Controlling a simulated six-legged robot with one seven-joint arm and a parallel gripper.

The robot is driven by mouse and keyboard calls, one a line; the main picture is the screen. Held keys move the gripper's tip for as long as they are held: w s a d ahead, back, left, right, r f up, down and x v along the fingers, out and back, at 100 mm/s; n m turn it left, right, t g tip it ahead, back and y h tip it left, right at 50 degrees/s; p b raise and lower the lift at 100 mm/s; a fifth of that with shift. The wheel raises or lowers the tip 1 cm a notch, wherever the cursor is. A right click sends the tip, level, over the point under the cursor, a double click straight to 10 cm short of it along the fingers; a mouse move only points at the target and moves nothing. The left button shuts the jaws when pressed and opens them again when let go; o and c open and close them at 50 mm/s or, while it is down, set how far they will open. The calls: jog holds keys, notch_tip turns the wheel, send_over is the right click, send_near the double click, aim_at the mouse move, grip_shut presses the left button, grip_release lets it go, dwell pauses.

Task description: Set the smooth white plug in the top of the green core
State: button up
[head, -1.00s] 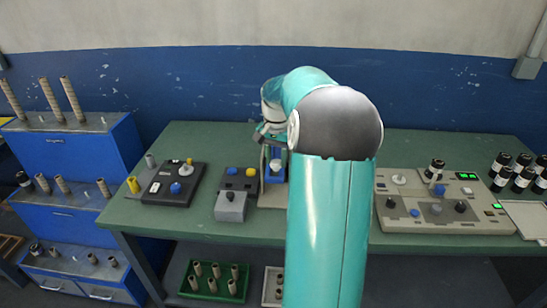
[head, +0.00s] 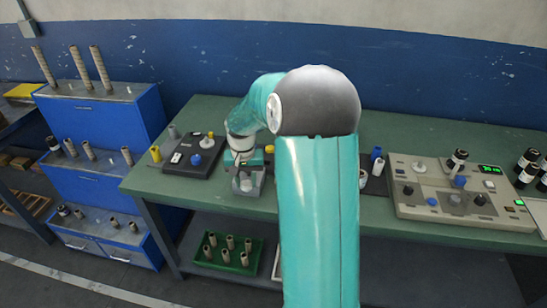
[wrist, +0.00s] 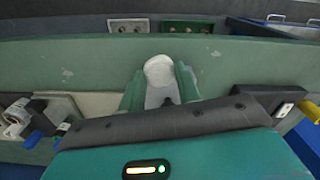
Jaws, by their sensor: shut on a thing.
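The smooth white plug (wrist: 158,71) is held between the green fingertips of my gripper (wrist: 160,88) in the wrist view, with its pale rounded face showing. In the head view my gripper (head: 246,165) is low over the left-middle of the green bench, at a small grey block (head: 249,182). The fingertips and plug are too small and covered to make out there. I cannot pick out the green core in either view; my arm hides part of the bench.
A dark fixture with a blue knob (head: 194,155) stands left of my gripper. A control panel (head: 462,195) with green displays stands at the right. Blue stepped shelving (head: 105,150) holds several tubes. A green tray (head: 210,262) of short tubes is on the lower shelf.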

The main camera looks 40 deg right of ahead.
jog(key=w+a+f+n, duration=0.3)
jog(key=a+f, duration=0.4)
jog(key=a, duration=0.3)
jog(key=w+a+f+n, duration=0.3)
jog(key=a+f, duration=0.4)
jog(key=a, duration=0.4)
jog(key=shift+w+n, duration=0.25)
jog(key=shift+n, duration=0.55)
jog(key=shift+a, duration=0.1)
